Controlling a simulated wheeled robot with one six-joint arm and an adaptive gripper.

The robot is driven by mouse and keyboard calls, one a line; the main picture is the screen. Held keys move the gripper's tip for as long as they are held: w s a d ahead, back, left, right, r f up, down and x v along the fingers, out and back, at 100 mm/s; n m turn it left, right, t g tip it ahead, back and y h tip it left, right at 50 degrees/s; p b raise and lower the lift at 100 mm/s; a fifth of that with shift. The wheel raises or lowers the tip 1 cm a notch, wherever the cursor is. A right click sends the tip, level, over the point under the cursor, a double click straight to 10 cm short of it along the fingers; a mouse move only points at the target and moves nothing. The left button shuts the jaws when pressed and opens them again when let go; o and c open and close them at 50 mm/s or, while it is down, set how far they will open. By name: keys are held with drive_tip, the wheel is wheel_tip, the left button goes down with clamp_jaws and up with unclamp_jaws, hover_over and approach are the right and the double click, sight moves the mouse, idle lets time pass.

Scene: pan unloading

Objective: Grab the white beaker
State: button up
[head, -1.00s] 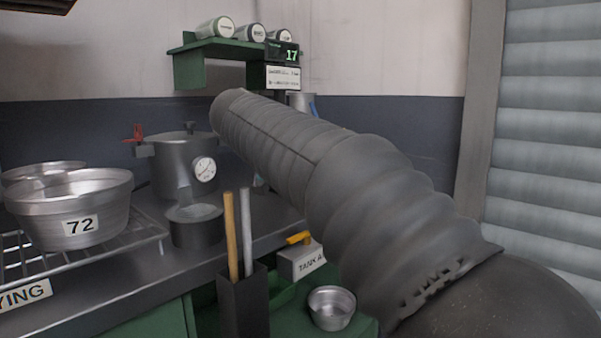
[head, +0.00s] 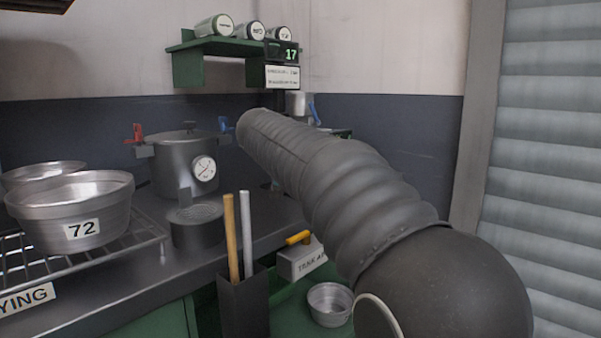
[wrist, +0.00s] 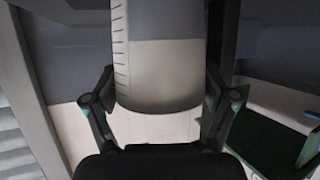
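The white beaker (wrist: 165,75) fills the gap between the fingers of my gripper (wrist: 160,75) in the wrist view. It is pale, with blue tick marks along its left side, and its rounded edge faces my palm. One finger lies close along each side; I cannot tell whether they touch it. The wrist picture appears upside down. In the head view, a small pale shape that looks like the beaker (head: 297,103) shows behind my arm, below the signs.
A green shelf (head: 215,48) with several cans is on the back wall. A gauge pot (head: 172,168), a metal bowl marked 72 (head: 70,205) and a holder with two rods (head: 244,305) stand left of my arm. A shutter (head: 550,150) is at the right.

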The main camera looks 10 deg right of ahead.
drive_tip(key=c, duration=0.8)
drive_tip(key=shift+r, duration=0.15)
